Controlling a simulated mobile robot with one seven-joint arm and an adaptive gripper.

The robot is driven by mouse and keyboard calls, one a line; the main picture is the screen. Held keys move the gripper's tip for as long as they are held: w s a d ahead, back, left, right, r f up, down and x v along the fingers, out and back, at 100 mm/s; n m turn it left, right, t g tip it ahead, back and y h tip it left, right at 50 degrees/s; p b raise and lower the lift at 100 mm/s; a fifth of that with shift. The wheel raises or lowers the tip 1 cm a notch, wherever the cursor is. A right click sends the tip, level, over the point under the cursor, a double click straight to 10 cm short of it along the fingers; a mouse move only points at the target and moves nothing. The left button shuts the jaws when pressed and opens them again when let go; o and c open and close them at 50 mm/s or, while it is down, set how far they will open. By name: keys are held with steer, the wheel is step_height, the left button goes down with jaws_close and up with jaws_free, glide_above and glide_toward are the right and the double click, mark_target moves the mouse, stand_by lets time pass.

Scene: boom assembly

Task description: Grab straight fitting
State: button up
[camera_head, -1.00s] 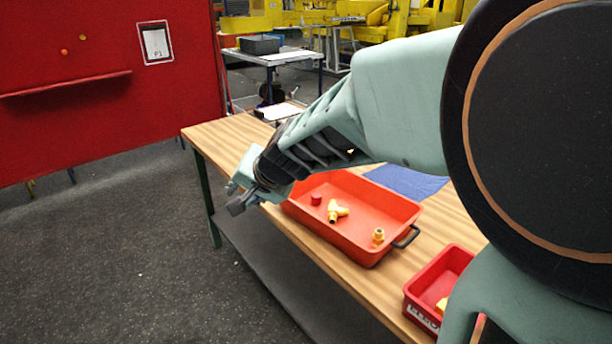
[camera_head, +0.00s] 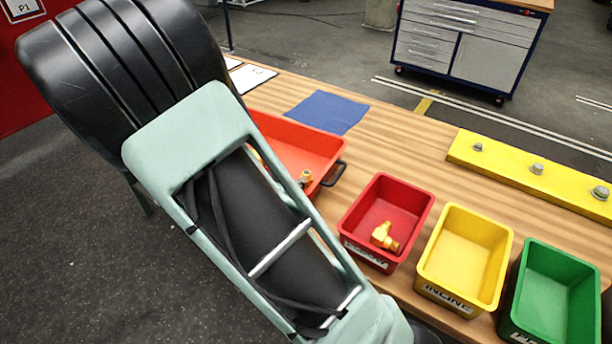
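A small brass fitting (camera_head: 305,177), which looks like the straight one, sits near the handle end of the orange tray (camera_head: 320,143). It is partly hidden by my arm's edge. Another yellow piece in the tray is mostly covered by my arm. A branched brass fitting (camera_head: 383,236) lies in the red bin (camera_head: 410,200). My arm fills the left and middle of the view, very close to the camera. I cannot make out any fingertips, and nothing is seen held.
A yellow bin (camera_head: 468,217) marked INLINE and a green bin (camera_head: 560,262) stand right of the red bin. A yellow bar (camera_head: 510,178) with bolts lies behind them. A blue cloth (camera_head: 326,112) lies on the wooden table (camera_head: 400,135). A drawer cabinet (camera_head: 465,45) stands beyond.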

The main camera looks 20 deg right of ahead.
mark_target(306, 173)
steer(key=x, duration=0.3)
steer(key=shift+w+d+f, duration=0.2)
steer(key=shift+b+x, duration=0.4)
steer(key=shift+x, duration=2.35)
steer(key=shift+s+d, duration=0.1)
steer(key=shift+d, duration=0.05)
steer(key=shift+c, duration=0.3)
jaws_close()
